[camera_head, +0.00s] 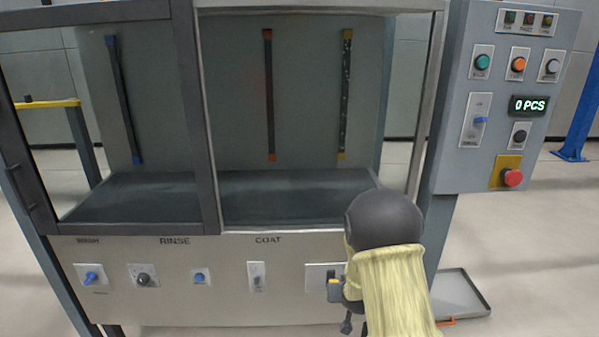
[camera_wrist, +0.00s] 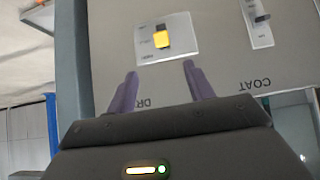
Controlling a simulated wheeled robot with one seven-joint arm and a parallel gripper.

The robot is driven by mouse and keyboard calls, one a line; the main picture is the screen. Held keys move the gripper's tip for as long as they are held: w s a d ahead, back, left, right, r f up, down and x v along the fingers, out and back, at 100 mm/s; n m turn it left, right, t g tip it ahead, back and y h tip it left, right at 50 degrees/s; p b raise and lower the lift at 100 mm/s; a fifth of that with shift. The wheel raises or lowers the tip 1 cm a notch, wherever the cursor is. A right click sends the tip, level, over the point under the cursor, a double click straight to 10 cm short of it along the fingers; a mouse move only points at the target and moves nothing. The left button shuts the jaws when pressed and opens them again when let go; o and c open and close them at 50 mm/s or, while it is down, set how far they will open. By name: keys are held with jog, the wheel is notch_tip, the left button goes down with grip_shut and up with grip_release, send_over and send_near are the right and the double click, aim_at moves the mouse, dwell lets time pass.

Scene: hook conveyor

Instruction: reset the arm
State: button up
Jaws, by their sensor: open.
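My gripper (camera_wrist: 160,72) is open and empty, with its two purple-grey fingers apart in the wrist view. The fingers point at the machine's front panel, just short of a yellow switch (camera_wrist: 161,38) on a white plate, by lettering that starts with "DR". The wrist view shows the panel upside down. In the head view, my arm, with a dark joint and a pale yellow cover, stands before the right end of the panel (camera_head: 220,300) and hides part of it. I cannot tell from these views whether the fingers touch the panel.
The panel carries more switches, marked WASH, RINSE and COAT (camera_head: 256,277). Above is a cabinet with a dark tray (camera_head: 290,200) and upright bars. A control box (camera_head: 500,160) reading "0 PCS" stands at right, with a red button (camera_head: 513,177). A grey tray (camera_head: 465,292) lies low at right.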

jog(key=s+r+g, duration=0.2)
jog(key=s+r, duration=0.2)
jog(key=s, duration=0.5)
jog(key=s+r+g, duration=0.2)
jog(key=s+r, duration=0.1)
jog(key=s, duration=0.6)
jog(key=s+r+g, duration=0.2)
jog(key=s+r, duration=0.2)
jog(key=s, duration=0.5)
notch_tip(320, 180, up, 20)
jog(key=p, duration=2)
jog(key=shift+w+g, duration=0.15)
jog(key=shift+g, duration=0.15)
jog(key=shift+a+f, duration=0.1)
jog(key=shift+f, duration=0.05)
